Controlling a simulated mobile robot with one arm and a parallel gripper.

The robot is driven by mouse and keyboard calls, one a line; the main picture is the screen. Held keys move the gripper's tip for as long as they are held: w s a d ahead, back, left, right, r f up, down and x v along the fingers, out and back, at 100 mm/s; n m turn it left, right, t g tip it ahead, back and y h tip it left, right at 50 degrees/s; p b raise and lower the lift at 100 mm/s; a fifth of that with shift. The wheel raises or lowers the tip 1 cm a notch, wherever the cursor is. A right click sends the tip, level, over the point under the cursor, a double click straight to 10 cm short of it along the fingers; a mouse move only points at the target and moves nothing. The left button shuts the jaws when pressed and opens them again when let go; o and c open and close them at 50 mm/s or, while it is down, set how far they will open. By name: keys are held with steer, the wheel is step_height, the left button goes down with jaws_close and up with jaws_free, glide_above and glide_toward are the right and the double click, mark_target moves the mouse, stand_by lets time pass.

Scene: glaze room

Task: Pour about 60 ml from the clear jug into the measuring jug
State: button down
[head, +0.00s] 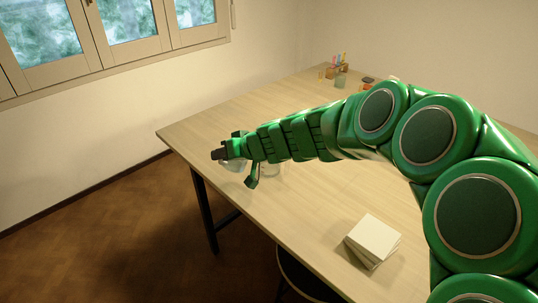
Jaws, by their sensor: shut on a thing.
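My gripper (237,164) is over the far left part of the table, small in the head view. It is shut on a clear, glassy thing (234,164), which looks like the clear jug. My fingers hide much of it, so its tilt and the level of any liquid cannot be told. Another clear vessel (272,170) shows just below my wrist, to the right of the gripper. It may be the measuring jug; my arm hides its upper part, and no markings or contents can be read.
The wooden table (330,205) has bare room in front of my arm. A stack of pale tiles (373,240) lies near its front edge, with a dark stool (300,278) below. Small jars and a pot with coloured sticks (340,66) stand at the back. A window is at the upper left.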

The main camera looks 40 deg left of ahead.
steer(key=s+a+f+n+t+h+b, duration=0.2)
steer(key=s+f+t+b, duration=0.1)
steer(key=f, duration=0.3)
steer(key=shift+s+f+t+b, duration=0.2)
steer(key=shift+s+t+b, duration=0.05)
steer(key=shift+t+b, duration=0.15)
stand_by(0.3)
